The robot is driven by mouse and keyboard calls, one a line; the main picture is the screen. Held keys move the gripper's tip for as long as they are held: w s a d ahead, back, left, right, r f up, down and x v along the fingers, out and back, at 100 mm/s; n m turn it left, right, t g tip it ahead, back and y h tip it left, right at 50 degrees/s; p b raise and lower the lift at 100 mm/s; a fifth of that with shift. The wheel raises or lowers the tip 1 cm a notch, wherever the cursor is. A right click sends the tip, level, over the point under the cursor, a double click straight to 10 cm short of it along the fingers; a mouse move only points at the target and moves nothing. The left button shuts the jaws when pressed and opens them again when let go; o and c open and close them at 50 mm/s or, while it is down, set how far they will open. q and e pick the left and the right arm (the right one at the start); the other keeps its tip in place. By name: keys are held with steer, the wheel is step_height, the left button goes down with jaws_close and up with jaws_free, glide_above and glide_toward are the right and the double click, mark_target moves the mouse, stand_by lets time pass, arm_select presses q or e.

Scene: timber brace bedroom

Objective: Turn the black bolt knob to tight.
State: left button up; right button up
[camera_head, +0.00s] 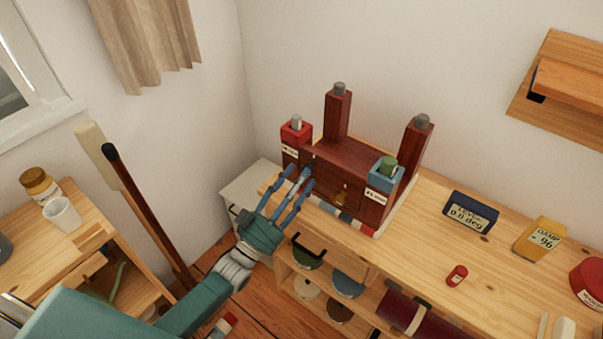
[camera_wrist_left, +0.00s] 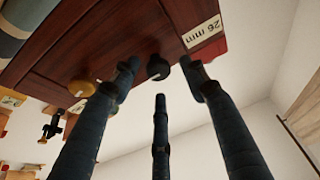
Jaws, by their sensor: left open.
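The black bolt knob (camera_wrist_left: 158,68) shows in the left wrist view on the face of a dark red-brown wooden frame (camera_head: 357,160). In the head view my fingers hide it. My left gripper (camera_head: 299,180) is open, with its fingers pointing at the left part of the frame's front. In the left wrist view two fingertips of my left gripper (camera_wrist_left: 162,76) stand on either side of the black knob and the third is below it. I cannot tell whether any finger touches it. My right gripper is not in view.
A brass knob (camera_head: 341,196) sits beside the black one, also seen in the left wrist view (camera_wrist_left: 82,88). Red (camera_head: 296,133) and blue (camera_head: 384,176) blocks cap the front posts. A level display (camera_head: 470,212) and yellow damp meter (camera_head: 539,239) stand on the bench to the right.

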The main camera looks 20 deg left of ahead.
arm_select(q)
steer(key=shift+w+d+r, duration=0.2)
steer(key=shift+w, duration=0.3)
steer(key=c, duration=1.1)
steer(key=shift+c, duration=0.2)
